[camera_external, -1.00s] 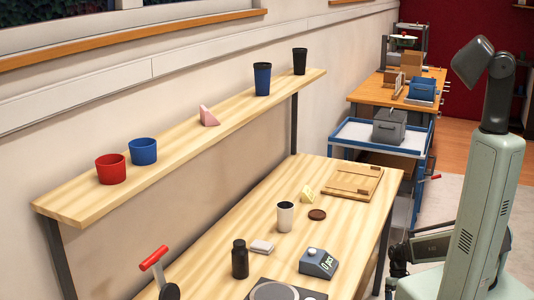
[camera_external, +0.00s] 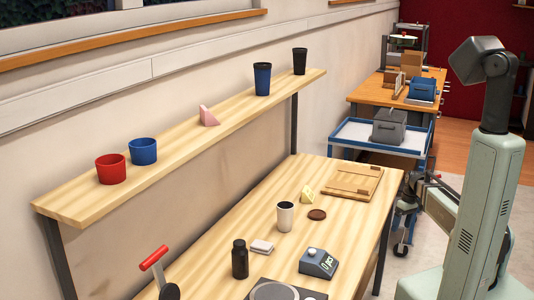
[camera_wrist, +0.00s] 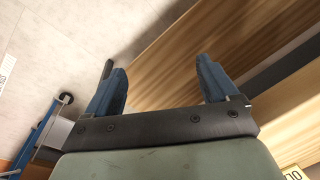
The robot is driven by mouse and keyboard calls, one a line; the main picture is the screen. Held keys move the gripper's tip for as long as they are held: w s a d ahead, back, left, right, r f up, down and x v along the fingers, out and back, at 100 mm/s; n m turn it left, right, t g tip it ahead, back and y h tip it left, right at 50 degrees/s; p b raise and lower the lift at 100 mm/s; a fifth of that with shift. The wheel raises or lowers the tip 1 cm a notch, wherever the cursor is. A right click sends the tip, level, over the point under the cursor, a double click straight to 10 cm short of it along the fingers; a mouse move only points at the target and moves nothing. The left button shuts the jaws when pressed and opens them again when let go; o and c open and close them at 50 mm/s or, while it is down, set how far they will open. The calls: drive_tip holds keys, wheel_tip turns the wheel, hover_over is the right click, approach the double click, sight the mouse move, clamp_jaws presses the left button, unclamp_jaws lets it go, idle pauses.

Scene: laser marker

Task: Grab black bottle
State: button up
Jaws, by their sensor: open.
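The black bottle (camera_external: 240,259) stands upright on the wooden table (camera_external: 262,220), near its front in the external view, left of the grey box with a display. My gripper (camera_wrist: 162,85) shows in the wrist view with its two blue fingers spread apart and nothing between them. Beyond the fingers are the floor and wooden surfaces. The bottle is not visible in the wrist view.
A shelf (camera_external: 185,135) with cups hangs above the table. A blue cart (camera_external: 350,133) stands behind.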

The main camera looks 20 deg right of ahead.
drive_tip(key=w+r+n+t, duration=0.1)
drive_tip(key=w+r, duration=0.2)
drive_tip(key=r, duration=0.4)
drive_tip(key=w+r+n+t, duration=0.15)
drive_tip(key=w+r, duration=0.25)
drive_tip(key=r, duration=0.4)
drive_tip(key=w+a+r+n+g, duration=0.1)
drive_tip(key=a+r+n, duration=0.1)
drive_tip(key=a, duration=0.8)
drive_tip(key=w+a+r+n, duration=0.1)
drive_tip(key=a+n, duration=0.1)
drive_tip(key=a, duration=0.7)
drive_tip(key=w+a+r+n+g, duration=0.1)
drive_tip(key=w+a+r+n, duration=0.15)
drive_tip(key=a, duration=0.75)
wheel_tip(320, 180, up, 8)
drive_tip(key=n+h, duration=0.2)
drive_tip(key=n, duration=0.9)
hover_over(240, 251)
drive_tip(key=w, duration=0.1)
drive_tip(key=shift+d, duration=0.2)
wheel_tip(240, 251, down, 6)
drive_tip(key=shift+f, duration=0.1)
drive_tip(key=shift+w+f, duration=0.2)
drive_tip(key=shift+f, duration=1.45)
drive_tip(key=shift+w+f, duration=0.2)
drive_tip(key=shift+f, duration=1.45)
